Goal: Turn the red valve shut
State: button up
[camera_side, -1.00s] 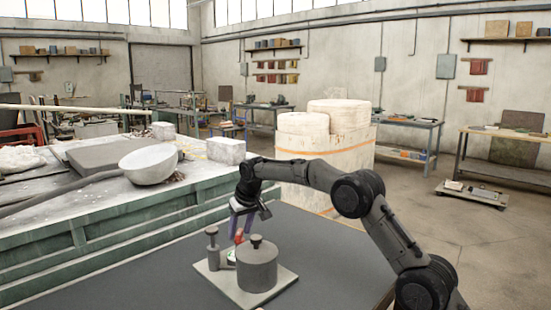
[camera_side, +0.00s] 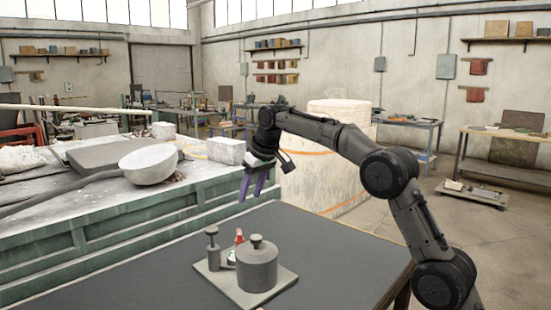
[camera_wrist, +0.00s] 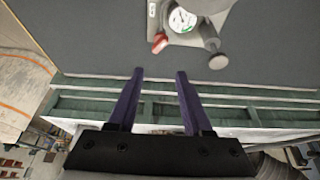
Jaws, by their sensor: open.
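The red valve (camera_side: 239,237) stands on the light base plate (camera_side: 229,286), between a short grey post (camera_side: 213,248) and a grey lidded cylinder (camera_side: 257,267). In the wrist view the red valve (camera_wrist: 160,42) lies beside a round white gauge (camera_wrist: 182,20), with the post (camera_wrist: 214,45) to its right. My gripper (camera_side: 252,198) has purple fingers and hangs above and behind the plate, clear of the valve. In the wrist view its fingers (camera_wrist: 160,75) are apart with nothing between them.
The dark table top (camera_side: 140,283) around the plate is bare. A green bench (camera_side: 110,225) with a white bowl (camera_side: 148,165) and a pale block (camera_side: 226,150) stands behind. A big wrapped drum (camera_side: 320,180) stands behind my arm.

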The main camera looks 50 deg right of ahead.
jog(key=s+a+r+t, duration=0.1)
jog(key=s+a+r, duration=0.1)
jog(key=s+r, duration=0.9)
jog(key=shift+s+a+r+t, duration=0.15)
jog(key=shift+a+r+t, duration=0.15)
jog(key=shift+r, duration=0.1)
jog(key=m+g+h, duration=0.2)
jog(key=m+g, duration=0.1)
jog(key=m, duration=0.4)
send_over(239, 232)
jog(key=s+a, duration=0.3)
jog(key=s, duration=0.1)
notch_tip(239, 232, down, 13)
jog(key=shift+h, duration=0.3)
jog(key=x, duration=1.3)
jog(key=shift+w+a, duration=0.1)
jog(key=shift+w, duration=0.05)
